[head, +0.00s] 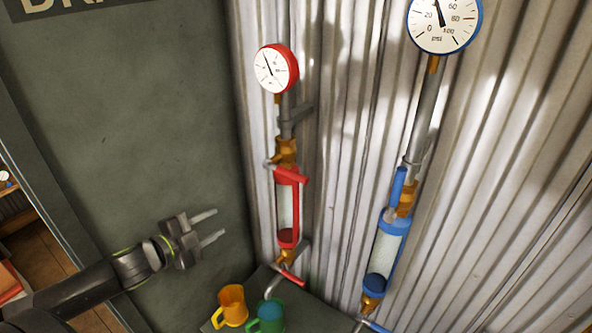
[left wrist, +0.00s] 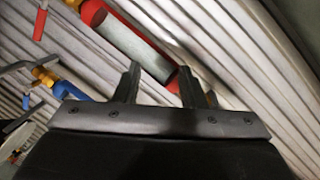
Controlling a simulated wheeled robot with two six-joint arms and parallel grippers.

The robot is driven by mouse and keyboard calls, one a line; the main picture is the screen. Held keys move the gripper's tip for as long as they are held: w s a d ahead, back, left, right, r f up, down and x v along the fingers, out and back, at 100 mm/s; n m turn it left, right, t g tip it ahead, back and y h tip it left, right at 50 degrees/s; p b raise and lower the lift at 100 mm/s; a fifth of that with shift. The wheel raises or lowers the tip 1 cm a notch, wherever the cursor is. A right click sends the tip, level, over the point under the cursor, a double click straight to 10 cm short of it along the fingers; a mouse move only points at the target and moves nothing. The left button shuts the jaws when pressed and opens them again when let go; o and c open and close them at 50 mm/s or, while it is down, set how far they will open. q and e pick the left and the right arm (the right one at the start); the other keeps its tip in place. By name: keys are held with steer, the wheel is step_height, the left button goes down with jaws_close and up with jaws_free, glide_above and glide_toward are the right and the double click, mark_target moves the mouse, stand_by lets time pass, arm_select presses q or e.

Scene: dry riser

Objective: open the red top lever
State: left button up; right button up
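The red top lever (head: 293,175) is at the brass valve (head: 286,152) above the red-framed sight glass (head: 288,210). It lies crosswise to the pipe, its end pointing right and slightly down. My left gripper (head: 216,224) is open and empty, left of the sight glass and lower than the lever, clear of both. In the left wrist view the open fingers (left wrist: 160,88) show before the sight glass (left wrist: 135,42). A red lever (left wrist: 40,24) shows there at upper left; I cannot tell which one. My right gripper is not in view.
A red lower lever (head: 291,276) sits below the sight glass. A red gauge (head: 276,69) tops this pipe. A blue riser (head: 388,250) with a blue lever (head: 398,187) stands right. Yellow (head: 231,306) and green (head: 267,318) mugs stand below. Corrugated wall (head: 345,130) lies behind.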

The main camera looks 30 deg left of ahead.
arm_select(q)
step_height(320, 180, up, 15)
steer(key=d+m+g+h, duration=0.2)
steer(key=m+g+h, duration=0.3)
steer(key=m+h, duration=0.7)
steer(key=m+y+b, duration=0.2)
steer(key=b, duration=0.2)
glide_toward(288, 176)
steer(key=shift+g, duration=0.3)
steer(key=shift+r+p+x, duration=0.2)
steer(key=shift+p+x, duration=0.3)
steer(key=shift+x, duration=1.5)
steer(key=shift+r+p+x, duration=0.15)
steer(key=shift+p+x, duration=0.35)
steer(key=shift+x, duration=1.5)
steer(key=shift+p+x, duration=0.5)
steer(key=shift+x, duration=1.05)
steer(key=shift+w+a+f, duration=0.1)
jaws_close()
